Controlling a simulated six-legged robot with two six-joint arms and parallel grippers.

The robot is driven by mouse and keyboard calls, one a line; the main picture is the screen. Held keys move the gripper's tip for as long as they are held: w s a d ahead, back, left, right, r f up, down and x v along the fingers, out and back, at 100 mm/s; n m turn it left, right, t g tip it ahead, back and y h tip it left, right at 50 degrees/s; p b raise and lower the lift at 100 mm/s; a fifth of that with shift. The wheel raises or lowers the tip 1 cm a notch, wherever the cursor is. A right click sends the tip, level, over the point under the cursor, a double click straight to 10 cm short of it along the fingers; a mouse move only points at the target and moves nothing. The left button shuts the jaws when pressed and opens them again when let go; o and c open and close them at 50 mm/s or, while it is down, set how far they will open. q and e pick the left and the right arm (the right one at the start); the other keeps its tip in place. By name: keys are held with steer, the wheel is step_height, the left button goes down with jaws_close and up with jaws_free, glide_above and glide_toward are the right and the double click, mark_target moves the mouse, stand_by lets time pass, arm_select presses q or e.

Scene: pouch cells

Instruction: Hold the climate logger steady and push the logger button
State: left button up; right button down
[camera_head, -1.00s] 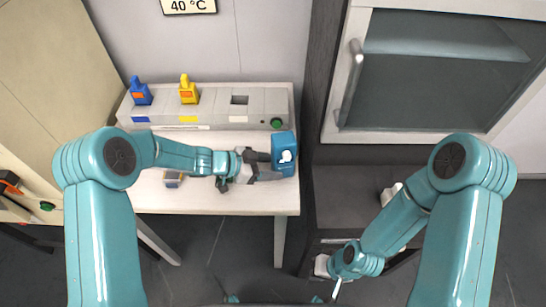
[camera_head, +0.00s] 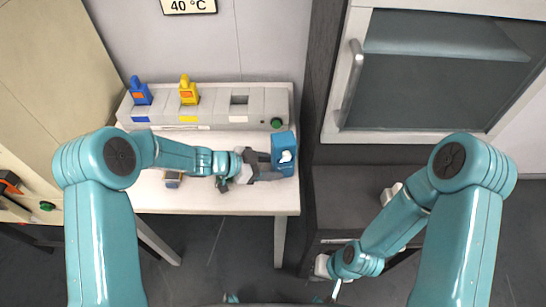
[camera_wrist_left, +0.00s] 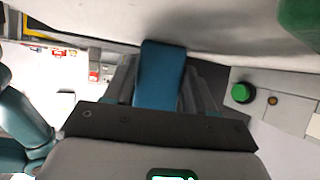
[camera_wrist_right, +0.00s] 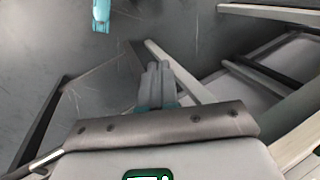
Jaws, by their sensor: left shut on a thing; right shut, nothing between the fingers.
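The blue box with a white mark (camera_head: 284,155), which I take to be the climate logger, is at the right end of the white table. My left gripper (camera_head: 262,166) is shut on it from the left. In the left wrist view the blue box (camera_wrist_left: 160,75) sits between the two grey fingers. I cannot make out a button on this box. My right gripper (camera_wrist_right: 157,88) is shut and empty, low over the floor in front of the dark cabinet, well away from the box.
A grey rack (camera_head: 215,106) behind the box holds a blue piece (camera_head: 140,92), a yellow piece (camera_head: 188,91) and a green button (camera_head: 277,124). A small item (camera_head: 173,180) lies near my left forearm. A dark cabinet (camera_head: 350,190) with a glass door stands right of the table (camera_head: 225,203).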

mark_target(287, 156)
steer(key=shift+w, duration=0.1)
stand_by(0.5)
steer(key=w+a+r+m+t+h, duration=0.1)
steer(key=w+a+r+t+h, duration=0.4)
steer(key=w+r, duration=0.55)
step_height(287, 156, up, 12)
steer(key=a+r+t+h, duration=0.1)
steer(key=a+t+h, duration=0.15)
steer(key=t, duration=0.25)
steer(key=w, duration=0.8)
steer(key=shift+w+a+f+m, duration=0.2)
steer(key=shift+a+f+m, duration=0.1)
steer(key=shift+a, duration=0.15)
stand_by(0.4)
